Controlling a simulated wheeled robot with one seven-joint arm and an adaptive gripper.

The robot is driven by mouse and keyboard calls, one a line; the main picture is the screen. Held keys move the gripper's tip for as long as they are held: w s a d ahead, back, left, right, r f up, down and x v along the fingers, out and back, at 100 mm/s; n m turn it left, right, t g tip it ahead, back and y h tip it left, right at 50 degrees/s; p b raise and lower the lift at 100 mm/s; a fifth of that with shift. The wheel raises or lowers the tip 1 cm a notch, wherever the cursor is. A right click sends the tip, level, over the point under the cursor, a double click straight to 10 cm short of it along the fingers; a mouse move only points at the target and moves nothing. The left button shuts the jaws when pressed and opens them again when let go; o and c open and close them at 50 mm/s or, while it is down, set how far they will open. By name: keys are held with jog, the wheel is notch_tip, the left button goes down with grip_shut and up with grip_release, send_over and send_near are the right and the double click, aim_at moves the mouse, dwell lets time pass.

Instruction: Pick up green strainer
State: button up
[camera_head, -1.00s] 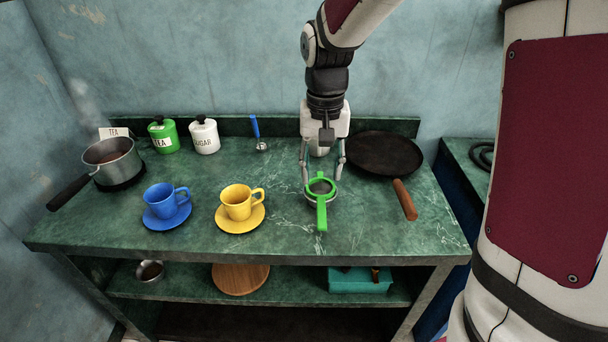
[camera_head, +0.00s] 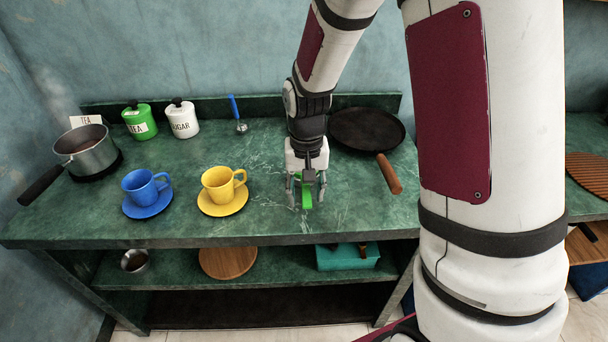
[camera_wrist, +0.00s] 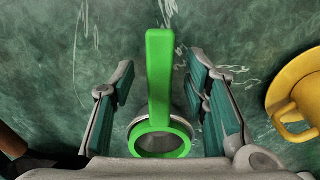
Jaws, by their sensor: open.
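The green strainer (camera_wrist: 160,85) lies on the green marble counter, its handle running up the middle of the wrist view and its round rim at the bottom. My gripper (camera_wrist: 165,85) is open, with a finger on either side of the strainer and gaps beside the handle. In the head view, my gripper (camera_head: 306,192) points down over the strainer (camera_head: 307,196), which is mostly hidden behind it; only part of the green handle shows.
A yellow cup (camera_head: 222,184) on its saucer stands left of my gripper, with a blue cup (camera_head: 146,192) beyond. A black frying pan (camera_head: 367,129) lies close on the right, its wooden handle (camera_head: 389,174) pointing forward. A pot (camera_head: 84,151) stands far left.

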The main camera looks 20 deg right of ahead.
jog(key=shift+f, duration=0.4)
jog(key=shift+c, duration=0.3)
grip_shut()
jog(key=shift+r, duration=0.15)
